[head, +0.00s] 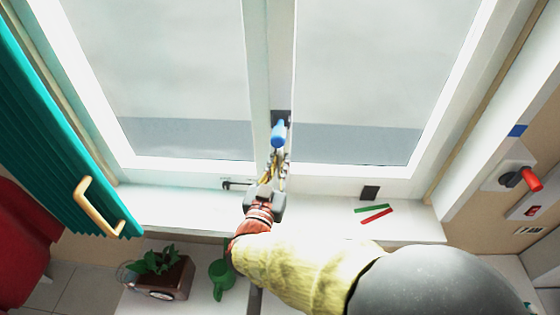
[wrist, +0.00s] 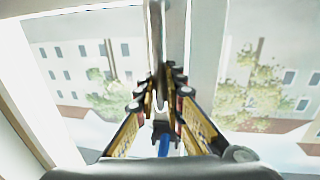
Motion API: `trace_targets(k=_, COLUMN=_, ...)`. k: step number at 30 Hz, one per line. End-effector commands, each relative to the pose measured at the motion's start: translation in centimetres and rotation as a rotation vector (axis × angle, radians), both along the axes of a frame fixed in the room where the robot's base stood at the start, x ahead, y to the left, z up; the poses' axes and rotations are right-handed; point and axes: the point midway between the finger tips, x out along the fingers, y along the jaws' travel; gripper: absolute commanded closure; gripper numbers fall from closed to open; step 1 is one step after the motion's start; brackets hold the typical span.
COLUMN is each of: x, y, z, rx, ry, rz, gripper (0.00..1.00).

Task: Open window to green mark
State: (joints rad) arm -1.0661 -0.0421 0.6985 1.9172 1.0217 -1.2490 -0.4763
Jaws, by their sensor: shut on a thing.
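The window (head: 400,167) has two white-framed sashes that look shut in the head view. A blue-ended handle (head: 278,134) sits on the dark mount at the middle post. My gripper (head: 278,156) is at this handle, shut on it; the fingers hide part of it. In the wrist view my gripper (wrist: 162,82) has its fingers close together, with the blue part (wrist: 163,146) low between them. The green mark (head: 371,208) is a short strip on the white sill, right of my arm. A red strip (head: 377,216) lies just in front of it.
A teal curtain or shutter (head: 52,130) with a wooden handle stands at the left. A planter (head: 160,277) and green watering can (head: 222,275) are below the sill (head: 165,208). A red knob (head: 530,179) sticks out at the right. A black block (head: 370,192) stands near the strips.

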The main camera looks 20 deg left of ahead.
Motion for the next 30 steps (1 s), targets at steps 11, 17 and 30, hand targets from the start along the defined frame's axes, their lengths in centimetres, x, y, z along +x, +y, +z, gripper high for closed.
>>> trace_targets(k=11, x=-1.8, y=-1.0, z=0.1, rx=-0.002, ry=-0.001, rz=0.044, gripper=1.00)
trace_targets(k=17, x=-4.8, y=-2.7, z=0.2, rx=-0.001, ry=-0.003, rz=0.124, gripper=1.00)
trace_targets(k=30, x=-8.6, y=-5.4, z=0.2, rx=0.002, ry=-0.003, rz=0.231, gripper=1.00)
